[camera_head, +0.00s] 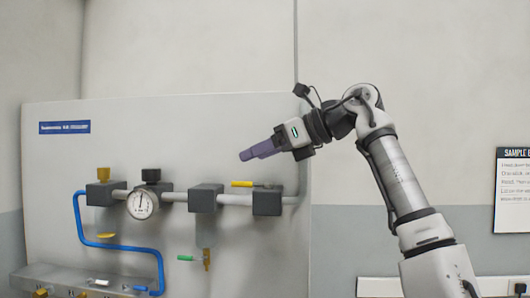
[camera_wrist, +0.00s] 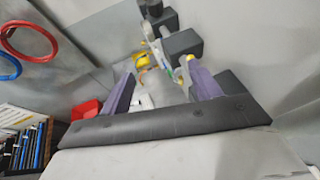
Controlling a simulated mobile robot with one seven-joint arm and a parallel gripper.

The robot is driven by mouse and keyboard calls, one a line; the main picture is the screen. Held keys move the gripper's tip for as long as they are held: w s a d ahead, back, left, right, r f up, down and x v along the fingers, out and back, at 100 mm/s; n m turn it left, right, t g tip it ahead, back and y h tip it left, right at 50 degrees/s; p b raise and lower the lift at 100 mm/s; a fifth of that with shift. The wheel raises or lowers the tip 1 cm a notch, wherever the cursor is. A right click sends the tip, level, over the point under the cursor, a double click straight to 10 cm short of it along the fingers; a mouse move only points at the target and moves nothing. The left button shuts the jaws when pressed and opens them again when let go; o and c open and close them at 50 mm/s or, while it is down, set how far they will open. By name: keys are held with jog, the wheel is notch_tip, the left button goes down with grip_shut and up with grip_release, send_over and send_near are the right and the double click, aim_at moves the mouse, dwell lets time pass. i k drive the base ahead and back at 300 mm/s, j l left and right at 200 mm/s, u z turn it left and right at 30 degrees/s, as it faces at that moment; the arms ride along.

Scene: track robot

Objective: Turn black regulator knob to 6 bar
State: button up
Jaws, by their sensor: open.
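The black regulator knob (camera_head: 151,175) sits on top of a dark block on the wall panel's pipe. A round white gauge (camera_head: 142,204) hangs just below it. Its needle points roughly upward, but its numbers are too small to read. My gripper (camera_head: 246,155), with purple fingers, is up and to the right of the knob, apart from it, pointing left. In the wrist view my gripper (camera_wrist: 160,84) has its two fingers spread with nothing clearly held between them. Dark pipe blocks (camera_wrist: 181,45) show beyond the fingers; I cannot tell which is the knob there.
A yellow lever (camera_head: 243,184) is just below my gripper. A brass-yellow knob (camera_head: 103,174) stands left of the black one. A blue hose (camera_head: 120,247) and a green-handled valve (camera_head: 187,258) are lower down. Red and blue hoops (camera_wrist: 28,42) and a red bin (camera_wrist: 85,109) show in the wrist view.

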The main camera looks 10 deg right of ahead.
aim_at(151, 177)
jog(key=i+j+z, duration=0.1)
jog(key=j, duration=0.3)
jog(key=i+j, duration=0.15)
jog(key=j, duration=0.25)
jog(key=i+j+z, duration=0.15)
jog(key=j, duration=0.25)
